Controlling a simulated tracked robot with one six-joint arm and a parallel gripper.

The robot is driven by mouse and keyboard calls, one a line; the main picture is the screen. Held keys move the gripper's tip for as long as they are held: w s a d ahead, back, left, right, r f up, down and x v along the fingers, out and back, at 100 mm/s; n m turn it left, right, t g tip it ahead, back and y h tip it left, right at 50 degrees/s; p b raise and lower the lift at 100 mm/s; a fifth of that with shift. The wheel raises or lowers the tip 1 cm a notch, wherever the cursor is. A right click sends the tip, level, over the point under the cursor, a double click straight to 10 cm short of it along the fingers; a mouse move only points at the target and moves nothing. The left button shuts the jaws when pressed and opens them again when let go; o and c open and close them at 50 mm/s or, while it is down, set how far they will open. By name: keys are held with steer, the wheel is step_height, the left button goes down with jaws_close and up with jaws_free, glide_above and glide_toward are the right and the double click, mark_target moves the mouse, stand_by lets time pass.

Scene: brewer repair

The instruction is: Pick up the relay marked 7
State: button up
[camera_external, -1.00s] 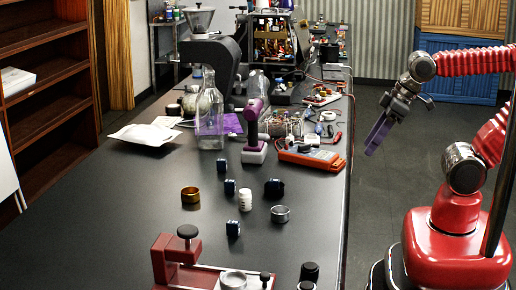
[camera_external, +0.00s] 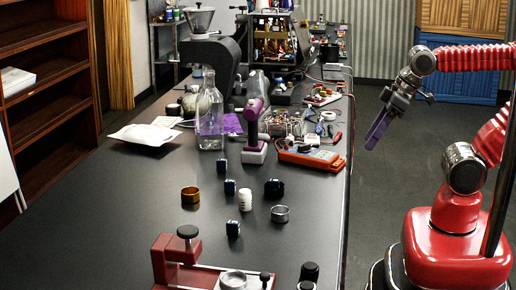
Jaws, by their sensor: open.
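Several small dark blue blocks, which look like relays, stand on the black table. One relay (camera_external: 221,165) is at the back, one (camera_external: 230,187) is in the middle, and one (camera_external: 233,228) is nearer the front. A darker, wider block (camera_external: 274,187) sits to the right of the middle one. The markings are too small to read, so I cannot tell which is 7. My gripper (camera_external: 374,137) has purple fingers, is open and empty, and hangs beyond the table's right edge, above the floor, well apart from the blocks.
A brass ring (camera_external: 190,195), a white bottle (camera_external: 245,201) and a silver ring (camera_external: 280,213) stand among the blocks. A purple-and-white tool (camera_external: 253,145), a glass bottle (camera_external: 209,118) and an orange meter (camera_external: 311,159) stand behind. A red fixture (camera_external: 172,262) is in front.

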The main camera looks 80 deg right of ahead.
steer(key=w+d+r+g, duration=0.1)
steer(key=w+r, duration=0.5)
steer(key=w, duration=0.3)
steer(key=w+d+r, duration=0.1)
steer(key=w+r, duration=0.5)
steer(key=w, duration=0.2)
steer(key=w+d+f+n, duration=0.1)
steer(key=w+d, duration=0.1)
steer(key=w, duration=1)
steer(key=w+d+f, duration=0.2)
steer(key=w+f, duration=0.4)
steer(key=w+d+f+n+g, duration=0.1)
steer(key=w+d+f, duration=0.1)
steer(key=w+f, duration=0.4)
steer(key=shift+w+d+y, duration=0.3)
steer(key=shift+w, duration=0.1)
glide_above(222, 166)
steer(key=d, duration=0.2)
steer(key=f, duration=0.8)
steer(key=shift+s+a+f, duration=0.1)
steer(key=shift+s+a, duration=0.05)
steer(key=shift+s, duration=0.25)
